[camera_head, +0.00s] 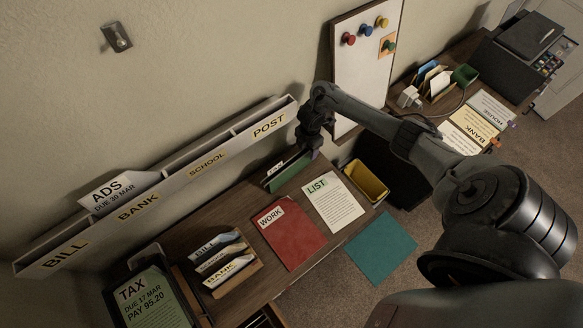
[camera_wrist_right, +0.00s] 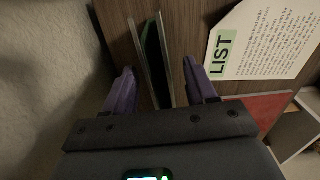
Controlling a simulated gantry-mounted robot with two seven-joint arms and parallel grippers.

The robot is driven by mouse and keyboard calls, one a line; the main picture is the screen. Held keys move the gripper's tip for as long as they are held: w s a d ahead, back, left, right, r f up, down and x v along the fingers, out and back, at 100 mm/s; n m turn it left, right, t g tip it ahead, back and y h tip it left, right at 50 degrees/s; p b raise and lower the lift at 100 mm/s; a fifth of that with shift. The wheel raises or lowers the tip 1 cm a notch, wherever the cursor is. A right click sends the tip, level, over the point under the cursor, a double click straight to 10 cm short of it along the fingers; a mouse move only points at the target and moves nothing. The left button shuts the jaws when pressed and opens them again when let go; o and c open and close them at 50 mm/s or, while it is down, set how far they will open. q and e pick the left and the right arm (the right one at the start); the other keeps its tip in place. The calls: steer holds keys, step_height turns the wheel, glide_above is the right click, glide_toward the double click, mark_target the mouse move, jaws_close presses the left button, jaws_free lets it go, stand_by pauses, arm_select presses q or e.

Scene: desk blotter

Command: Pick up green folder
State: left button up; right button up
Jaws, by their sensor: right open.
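The green folder (camera_head: 289,171) stands upright near the wall edge of the desk, with a white label partly readable as TAX. In the right wrist view the green folder (camera_wrist_right: 152,52) shows edge-on as a dark green strip beside thin grey plates. My right gripper (camera_head: 309,150) is open just above and behind the folder. In the wrist view its two purple fingertips (camera_wrist_right: 160,70) are on either side of the folder, with gaps visible on both sides. My left gripper is not in view.
A red WORK folder (camera_head: 289,232) and a white LIST sheet (camera_head: 333,203) lie beside the green folder. A wall rack (camera_head: 180,180) with labelled slots is close behind. A yellow bin (camera_head: 366,182) stands to the right. A letter holder (camera_head: 240,278) is at the left.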

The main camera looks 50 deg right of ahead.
steer(key=shift+f, duration=1.15)
steer(key=shift+c, duration=0.3)
steer(key=c, duration=0.9)
steer(key=shift+r, duration=0.1)
